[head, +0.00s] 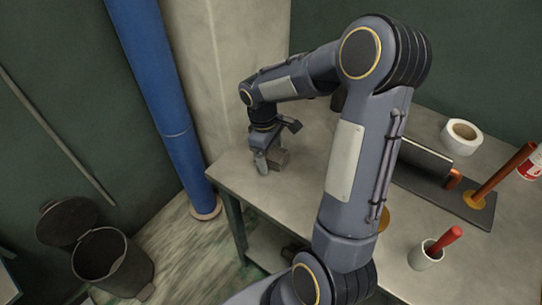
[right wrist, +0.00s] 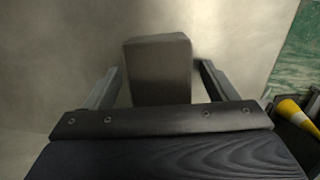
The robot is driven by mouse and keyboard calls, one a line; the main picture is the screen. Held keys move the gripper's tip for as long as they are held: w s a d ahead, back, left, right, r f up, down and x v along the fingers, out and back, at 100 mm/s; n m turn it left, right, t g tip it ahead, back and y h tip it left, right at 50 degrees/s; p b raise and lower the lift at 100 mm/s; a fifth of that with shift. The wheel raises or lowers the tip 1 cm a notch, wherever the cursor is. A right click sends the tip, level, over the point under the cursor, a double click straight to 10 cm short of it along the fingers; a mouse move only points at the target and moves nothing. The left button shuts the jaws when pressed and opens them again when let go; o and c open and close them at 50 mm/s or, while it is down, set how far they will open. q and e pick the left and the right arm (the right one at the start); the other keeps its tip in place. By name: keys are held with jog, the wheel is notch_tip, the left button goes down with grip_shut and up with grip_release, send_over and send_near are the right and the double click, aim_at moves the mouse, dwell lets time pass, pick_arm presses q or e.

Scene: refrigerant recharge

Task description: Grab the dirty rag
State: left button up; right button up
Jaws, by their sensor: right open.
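A grey-brown, block-shaped thing (head: 281,158) lies on the table near its far left corner; it may be the folded dirty rag, but no cloth texture shows. My right gripper (head: 265,158) is down at it, with a finger beside its left end. In the right wrist view the block (right wrist: 158,70) stands between the two spread fingers of the right gripper (right wrist: 159,80), with a gap visible on each side. The right gripper is open. My left gripper is not in view.
My right arm hides much of the table (head: 237,174). At right are a white tape roll (head: 460,137), a dark tray (head: 440,190), copper pipe (head: 503,170) and a cup (head: 426,256) with a red handle. A blue pipe (head: 160,80) and open bin (head: 110,262) stand left.

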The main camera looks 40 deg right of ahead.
jog(key=c, duration=1.1)
jog(key=shift+r, duration=0.1)
